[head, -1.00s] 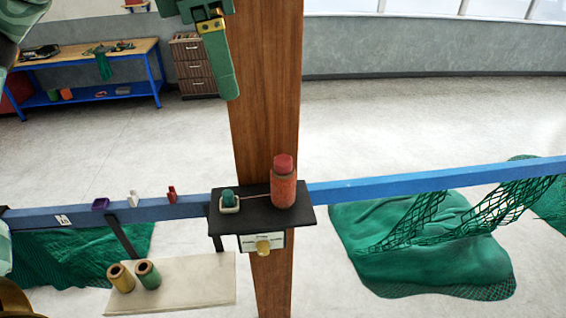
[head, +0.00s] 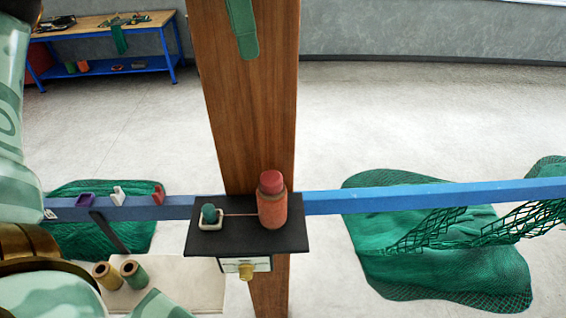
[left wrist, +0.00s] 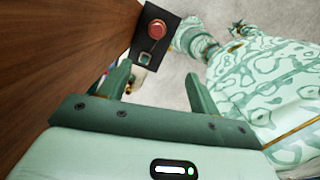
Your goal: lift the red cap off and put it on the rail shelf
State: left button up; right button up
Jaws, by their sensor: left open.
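The red cap (head: 271,182) sits on top of an orange-red cylinder (head: 272,210), which stands upright at the right end of a black plate (head: 247,240) on the wooden post. In the left wrist view the red cap (left wrist: 157,28) shows from above, beyond the fingertips. My left gripper (left wrist: 158,72) is open and empty, apart from the cap. In the head view only a green finger of the left gripper (head: 243,30) shows, at the top edge in front of the post, above the cap. A pale board (head: 195,280) hangs below the rail. My right gripper is not in view.
A blue rail (head: 430,197) runs across, with several small clips on its left part. A small teal piece (head: 209,213) in a white holder is tied by a thin cord toward the cylinder. Two spools (head: 120,273) stand on the pale board. The wooden post (head: 240,120) rises close behind.

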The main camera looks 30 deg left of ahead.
pick_arm(q)
jog(key=w+f+b, duration=0.2)
jog(key=b, duration=0.9)
send_over(270, 177)
jog(key=f, duration=1.8)
jog(key=shift+s+a+f, duration=0.3)
jog(key=shift+f, duration=0.7)
jog(key=f, duration=0.4)
jog(key=shift+w+d+f, duration=0.15)
jog(key=shift+w+d, duration=0.05)
jog(key=shift+w, duration=0.15)
jog(key=c, duration=1.1)
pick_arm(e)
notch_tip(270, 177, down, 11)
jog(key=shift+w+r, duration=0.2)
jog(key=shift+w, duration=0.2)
